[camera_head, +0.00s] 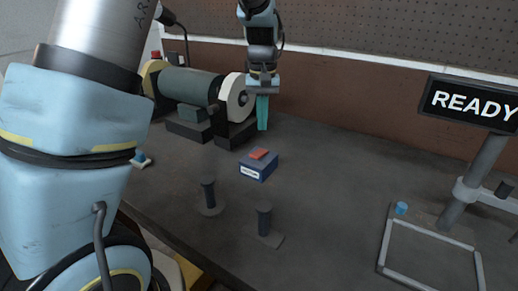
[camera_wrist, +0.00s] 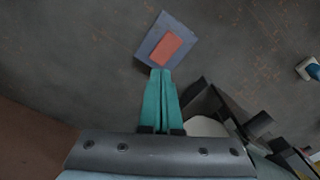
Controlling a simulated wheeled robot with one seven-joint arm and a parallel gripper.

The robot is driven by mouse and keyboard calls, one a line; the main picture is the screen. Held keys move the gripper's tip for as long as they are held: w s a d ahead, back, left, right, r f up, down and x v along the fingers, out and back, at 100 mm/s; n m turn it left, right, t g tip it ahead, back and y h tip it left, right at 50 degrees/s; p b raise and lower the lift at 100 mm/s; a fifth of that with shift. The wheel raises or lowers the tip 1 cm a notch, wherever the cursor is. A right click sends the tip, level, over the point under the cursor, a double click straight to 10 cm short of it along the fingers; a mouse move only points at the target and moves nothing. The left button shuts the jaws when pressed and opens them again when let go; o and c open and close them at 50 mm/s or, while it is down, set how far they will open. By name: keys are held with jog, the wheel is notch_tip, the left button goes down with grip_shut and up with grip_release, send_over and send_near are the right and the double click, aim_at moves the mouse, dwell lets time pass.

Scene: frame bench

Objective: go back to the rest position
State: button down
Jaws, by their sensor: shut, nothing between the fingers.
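My gripper (camera_head: 262,113) hangs above the bench with its teal fingers pointing down. The fingers are together with nothing between them. It also shows in the wrist view (camera_wrist: 161,75), where the fingertips appear just below a blue box. The blue box (camera_head: 258,171) sits on the bench with an orange-red block on its top (camera_head: 259,154). In the wrist view the box (camera_wrist: 148,48) and the orange-red block (camera_wrist: 165,48) are seen from above. In the head view my gripper is above the box and apart from it.
A bench grinder (camera_head: 190,86) stands at the back, close to my gripper. Two dark posts (camera_head: 209,192) (camera_head: 264,219) stand in front of the box. A grey frame (camera_head: 430,237), a small blue cylinder (camera_head: 401,208) and a READY sign (camera_head: 470,104) are at the right.

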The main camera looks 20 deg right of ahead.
jog(key=shift+r, duration=0.15)
jog(key=a+n, duration=0.2)
jog(key=a, duration=1.4)
jog(key=s+a+f, duration=0.1)
jog(key=s+a, duration=0.3)
jog(key=a, duration=0.2)
jog(key=s+a+f+n+t, duration=0.1)
jog(key=s+a, duration=0.3)
jog(key=a, duration=0.3)
jog(key=shift+s+a+t, duration=0.2)
jog(key=shift+a+t, duration=0.05)
jog(key=shift+t, duration=0.05)
